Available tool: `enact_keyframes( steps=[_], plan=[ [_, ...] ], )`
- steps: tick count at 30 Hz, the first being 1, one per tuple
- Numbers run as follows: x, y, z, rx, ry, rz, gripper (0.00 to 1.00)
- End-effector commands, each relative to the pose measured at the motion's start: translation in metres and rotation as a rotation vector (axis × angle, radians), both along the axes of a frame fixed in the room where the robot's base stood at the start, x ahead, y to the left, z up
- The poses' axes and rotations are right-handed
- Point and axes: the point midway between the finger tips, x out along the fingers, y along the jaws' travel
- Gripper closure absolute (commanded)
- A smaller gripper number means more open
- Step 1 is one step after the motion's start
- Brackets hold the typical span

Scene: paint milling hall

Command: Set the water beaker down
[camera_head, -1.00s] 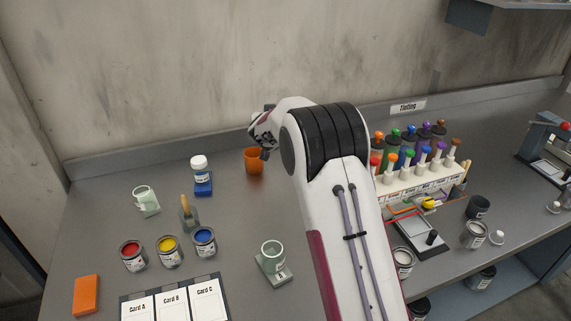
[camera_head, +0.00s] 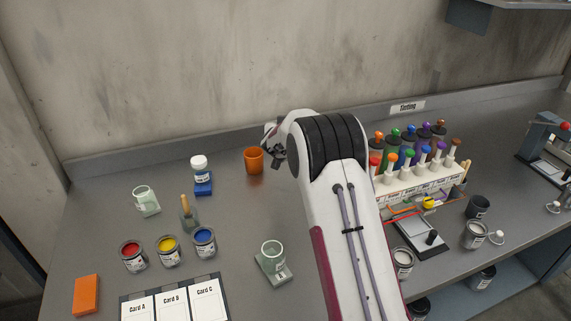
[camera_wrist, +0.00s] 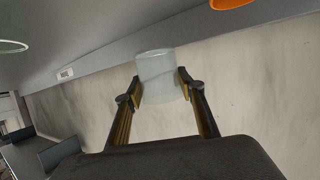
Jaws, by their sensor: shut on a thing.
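A clear, pale glass beaker (camera_wrist: 156,76) is between the two fingers of my gripper (camera_wrist: 160,84) in the wrist view, and the fingers touch its sides. I take it to be the water beaker; its water level cannot be made out. In the head view my gripper (camera_head: 274,150) is mostly hidden behind my own arm, just right of the orange cup, and the held beaker is hidden there.
An orange cup (camera_head: 253,161) stands beside my gripper. Other glass vessels stand at left (camera_head: 146,200) and on a small stand at centre (camera_head: 273,255). Paint cans (camera_head: 168,251) and cards (camera_head: 172,302) are front left. A bottle rack (camera_head: 420,185) stands right. Bench behind the paint cans has free room.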

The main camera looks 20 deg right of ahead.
Motion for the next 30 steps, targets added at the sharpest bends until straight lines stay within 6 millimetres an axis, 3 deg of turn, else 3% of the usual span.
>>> enact_keyframes(
  steps=[17,30],
  plan=[
    [0.0,0.0,-0.008,-0.001,0.0,0.0,0.85],
    [0.0,0.0,-0.058,0.0,0.0,0.001,0.85]
  ],
)
